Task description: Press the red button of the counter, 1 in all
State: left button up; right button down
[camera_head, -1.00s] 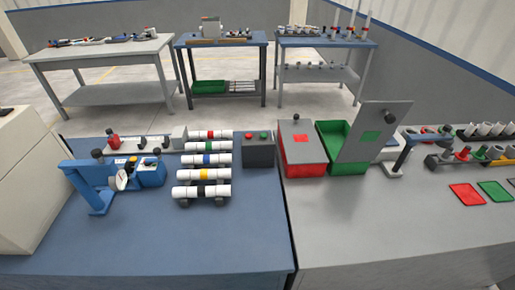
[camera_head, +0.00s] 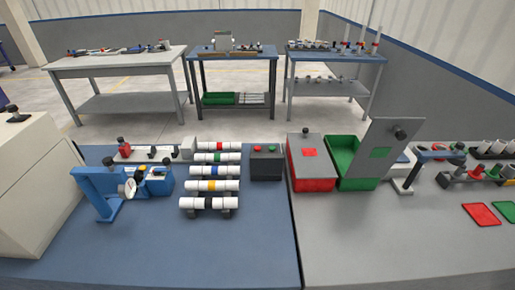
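A dark grey box (camera_head: 266,168) with a red button (camera_head: 257,149) and a green button (camera_head: 272,148) on top stands near the right edge of the blue table. It is the only box here with such a button pair, and I take it as the counter. Whether the red button is pressed in is too small to tell. Neither of my grippers is in view, and nothing touches the box.
Several white pipes with coloured bands (camera_head: 211,186) lie on a rack left of the box. A blue device (camera_head: 100,190) stands further left. A red bin (camera_head: 312,172) and a green bin (camera_head: 355,172) stand to the right. The blue table's front (camera_head: 180,250) is clear.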

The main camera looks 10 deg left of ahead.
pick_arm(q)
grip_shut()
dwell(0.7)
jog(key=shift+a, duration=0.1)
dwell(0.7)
